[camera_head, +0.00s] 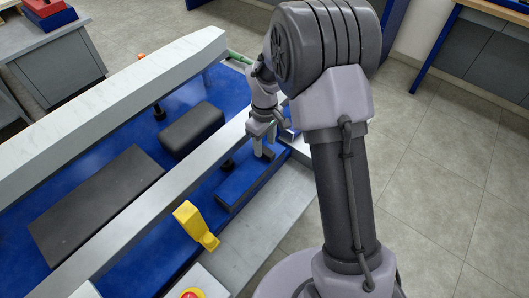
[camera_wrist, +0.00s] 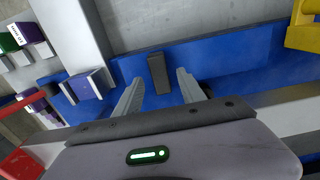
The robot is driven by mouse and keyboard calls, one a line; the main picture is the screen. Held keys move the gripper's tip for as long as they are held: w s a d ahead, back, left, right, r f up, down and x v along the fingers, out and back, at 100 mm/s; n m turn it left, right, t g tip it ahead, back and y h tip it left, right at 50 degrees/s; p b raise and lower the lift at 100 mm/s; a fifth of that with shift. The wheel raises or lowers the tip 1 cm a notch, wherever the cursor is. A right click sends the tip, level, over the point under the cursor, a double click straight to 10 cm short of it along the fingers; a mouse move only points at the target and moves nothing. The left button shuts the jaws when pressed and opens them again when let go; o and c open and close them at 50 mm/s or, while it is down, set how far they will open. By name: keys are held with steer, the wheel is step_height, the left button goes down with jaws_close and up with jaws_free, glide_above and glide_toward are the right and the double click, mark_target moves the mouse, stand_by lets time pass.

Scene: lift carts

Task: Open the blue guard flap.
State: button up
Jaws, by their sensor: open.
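The blue guard flap (camera_head: 238,190) is a long blue panel at the front edge of the blue lift cart. It fills the middle of the wrist view (camera_wrist: 225,62). A dark grey upright handle (camera_wrist: 158,74) stands out on it. My gripper (camera_head: 262,149) is over the far end of the flap. In the wrist view its two fingers (camera_wrist: 159,78) are apart, one on each side of the handle, with gaps visible on both sides. How deep the fingertips reach around the handle is hard to tell. The flap looks down, lying along the cart.
A yellow lever-like part (camera_head: 194,222) and a red button (camera_head: 191,294) are near the flap's near end. A grey beam (camera_head: 160,203) runs behind the flap. Dark pads (camera_head: 95,205) lie on the blue deck. The floor at right is clear.

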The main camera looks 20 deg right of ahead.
step_height(320, 180, down, 3)
steer(key=shift+r+b, duration=0.15)
steer(key=shift+b, duration=0.15)
jaws_close()
stand_by(1.2)
